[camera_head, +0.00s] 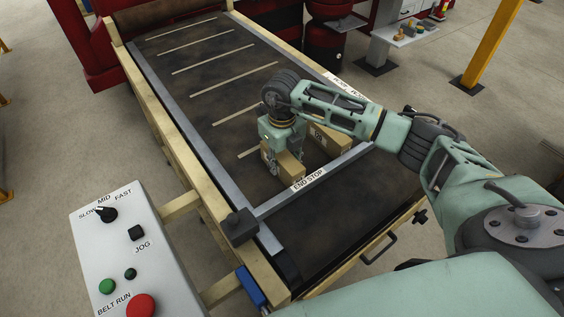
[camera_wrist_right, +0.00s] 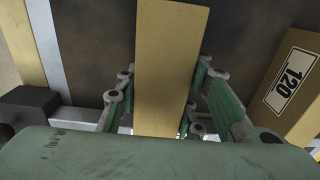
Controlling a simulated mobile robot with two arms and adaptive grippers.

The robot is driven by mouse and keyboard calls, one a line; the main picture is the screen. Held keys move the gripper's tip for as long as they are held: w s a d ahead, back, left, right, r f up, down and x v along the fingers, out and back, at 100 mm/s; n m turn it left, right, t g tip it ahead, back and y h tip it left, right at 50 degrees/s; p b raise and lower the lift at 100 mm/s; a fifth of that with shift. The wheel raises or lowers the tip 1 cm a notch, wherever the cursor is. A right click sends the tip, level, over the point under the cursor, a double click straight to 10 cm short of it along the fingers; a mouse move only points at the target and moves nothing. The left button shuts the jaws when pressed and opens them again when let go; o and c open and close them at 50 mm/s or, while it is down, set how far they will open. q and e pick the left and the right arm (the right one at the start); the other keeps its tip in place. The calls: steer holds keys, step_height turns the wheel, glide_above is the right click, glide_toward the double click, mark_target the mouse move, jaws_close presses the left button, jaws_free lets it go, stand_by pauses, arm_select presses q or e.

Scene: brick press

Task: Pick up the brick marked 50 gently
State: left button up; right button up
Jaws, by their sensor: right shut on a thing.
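My right gripper (camera_head: 277,147) reaches down over the belt near the end stop and is shut on a tan brick (camera_head: 288,166). In the right wrist view this brick (camera_wrist_right: 172,65) stands between the two finger linkages, its plain long face towards the camera. No number shows on it from here. I cannot tell whether it rests on the belt or hangs just above it. A second tan brick (camera_head: 329,140), marked 120 in the right wrist view (camera_wrist_right: 290,85), lies to the right, apart from the held one. My left gripper is not in view.
The dark belt (camera_head: 200,90) with pale stripes runs between wooden rails. A grey bar marked END STOP (camera_head: 310,181) crosses it just in front of the bricks. A control box (camera_head: 125,250) with knobs and buttons stands at the lower left. The belt beyond the bricks is clear.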

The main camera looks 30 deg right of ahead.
steer(key=shift+w+r, duration=0.1)
steer(key=shift+c, duration=1.4)
steer(key=shift+r, duration=0.1)
